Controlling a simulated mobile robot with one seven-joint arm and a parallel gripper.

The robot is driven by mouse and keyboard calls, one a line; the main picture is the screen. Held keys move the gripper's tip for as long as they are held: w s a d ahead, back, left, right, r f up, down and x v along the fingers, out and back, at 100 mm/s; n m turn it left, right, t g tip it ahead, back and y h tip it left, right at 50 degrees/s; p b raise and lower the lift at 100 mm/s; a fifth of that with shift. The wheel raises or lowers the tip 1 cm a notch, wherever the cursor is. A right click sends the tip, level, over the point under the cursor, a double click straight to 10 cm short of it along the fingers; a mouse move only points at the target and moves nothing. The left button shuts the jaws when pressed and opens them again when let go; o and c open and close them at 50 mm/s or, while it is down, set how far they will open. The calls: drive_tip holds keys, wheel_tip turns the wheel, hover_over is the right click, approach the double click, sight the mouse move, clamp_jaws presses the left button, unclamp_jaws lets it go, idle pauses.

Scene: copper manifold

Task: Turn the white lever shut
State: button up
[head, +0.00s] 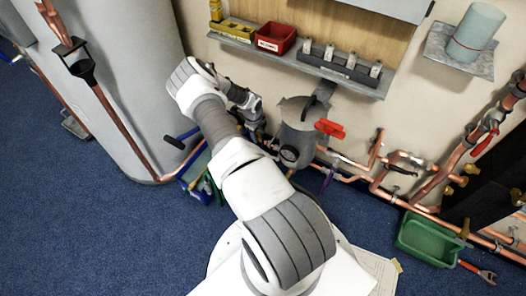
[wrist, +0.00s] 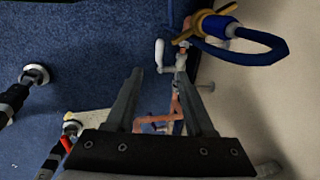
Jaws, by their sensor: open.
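A white lever (wrist: 160,54) shows in the wrist view, beside a small silver valve body (wrist: 182,62) on pipework near the wall. My gripper (wrist: 158,72) is open, with its two dark fingers apart and nothing held between them. In the picture, the lever lies just beyond the fingertips, between their lines; I cannot tell the distance in depth. In the head view my gripper (head: 252,108) is beside the grey pot, near the wall pipes. I cannot make out the white lever there; my arm covers part of that area.
A blue looped handle with a brass fitting (wrist: 220,25) is close on the right in the wrist view. A grey pot (head: 298,125) with a red lever (head: 329,128) stands beside my arm. Copper pipes (head: 345,165) run along the wall. A shelf (head: 250,45) holds a red bin (head: 276,38).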

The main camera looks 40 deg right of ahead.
drive_tip(key=d+f+b, duration=0.1)
drive_tip(key=f+b, duration=0.1)
drive_tip(key=f, duration=0.3)
drive_tip(key=d+f+b, duration=0.1)
drive_tip(key=f+b, duration=0.2)
drive_tip(key=f, duration=0.3)
drive_tip(key=w+d+f+b, duration=0.1)
drive_tip(key=f+b, duration=0.2)
drive_tip(key=f, duration=0.3)
drive_tip(key=shift+d, duration=0.15)
clamp_jaws()
idle(0.8)
